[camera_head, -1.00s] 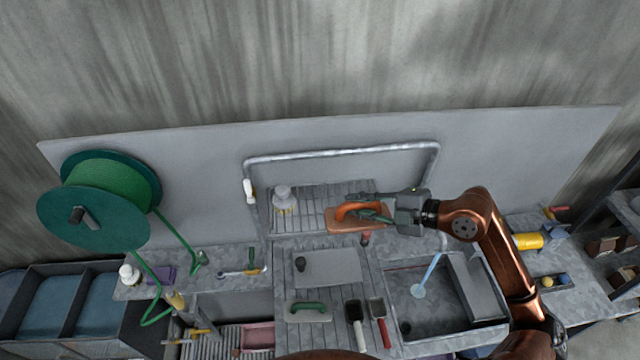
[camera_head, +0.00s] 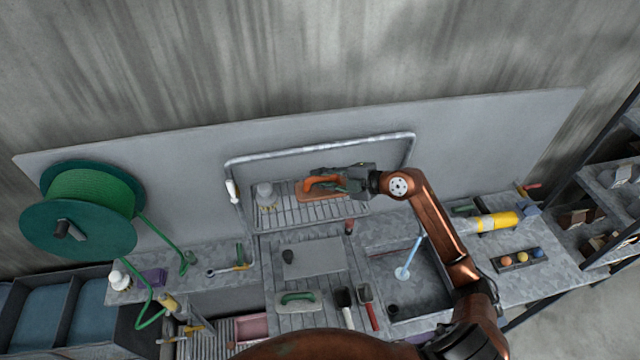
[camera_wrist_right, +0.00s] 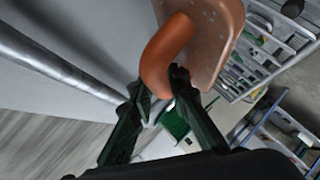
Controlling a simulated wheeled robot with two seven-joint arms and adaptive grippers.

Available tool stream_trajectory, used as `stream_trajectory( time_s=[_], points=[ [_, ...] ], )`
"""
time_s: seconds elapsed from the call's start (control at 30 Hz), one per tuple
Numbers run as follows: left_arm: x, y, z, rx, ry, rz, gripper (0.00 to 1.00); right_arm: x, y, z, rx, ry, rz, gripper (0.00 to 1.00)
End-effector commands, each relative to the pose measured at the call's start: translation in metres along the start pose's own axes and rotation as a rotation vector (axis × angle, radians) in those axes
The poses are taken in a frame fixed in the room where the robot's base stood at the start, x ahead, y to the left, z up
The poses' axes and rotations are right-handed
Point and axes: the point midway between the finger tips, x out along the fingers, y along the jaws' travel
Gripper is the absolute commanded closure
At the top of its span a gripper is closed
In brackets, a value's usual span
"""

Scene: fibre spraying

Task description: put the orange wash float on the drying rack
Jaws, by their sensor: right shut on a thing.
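The orange wash float (camera_head: 318,188) is held by its curved handle in my right gripper (camera_head: 342,182), over the slatted drying rack (camera_head: 333,208) at the back of the bench. In the right wrist view the float (camera_wrist_right: 168,50) shows its handle between the dark fingertips (camera_wrist_right: 160,85), with its flat board at the top. I cannot tell from the head view whether the board touches the slats. My left gripper is not in view.
A metal rail (camera_head: 320,148) arches behind the rack. In front are a grey board (camera_head: 312,259), a green-handled float (camera_head: 298,300), brushes and a sink (camera_head: 405,290). A large green hose reel (camera_head: 80,215) stands at the left. The rack's right part looks bare.

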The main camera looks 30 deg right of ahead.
Motion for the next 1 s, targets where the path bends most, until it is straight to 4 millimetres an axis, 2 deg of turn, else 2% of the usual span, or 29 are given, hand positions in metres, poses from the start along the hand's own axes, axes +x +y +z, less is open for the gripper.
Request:
stream_trajectory(
  time_s=[0.1, 0.3, 0.7, 0.73, 0.93, 1.0],
  points=[
    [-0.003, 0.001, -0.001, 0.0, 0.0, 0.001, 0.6, 0.011, -0.004, 0.007, 0.004, 0.002, 0.0, 1.0],
    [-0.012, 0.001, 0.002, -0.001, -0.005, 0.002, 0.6, 0.02, -0.025, 0.017, 0.004, 0.001, 0.001, 1.0],
    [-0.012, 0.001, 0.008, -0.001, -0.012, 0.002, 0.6, 0.022, -0.031, 0.02, 0.0, 0.0, 0.0, 1.0],
    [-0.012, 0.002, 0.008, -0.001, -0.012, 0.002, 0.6, 0.022, -0.031, 0.02, 0.0, 0.0, 0.0, 0.82],
    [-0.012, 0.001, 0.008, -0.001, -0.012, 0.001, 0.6, 0.022, -0.031, 0.02, 0.0, 0.0, 0.0, 0.68],
    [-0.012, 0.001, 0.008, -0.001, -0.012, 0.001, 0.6, 0.022, -0.031, 0.02, 0.0, 0.0, -0.001, 0.67]
  ],
)
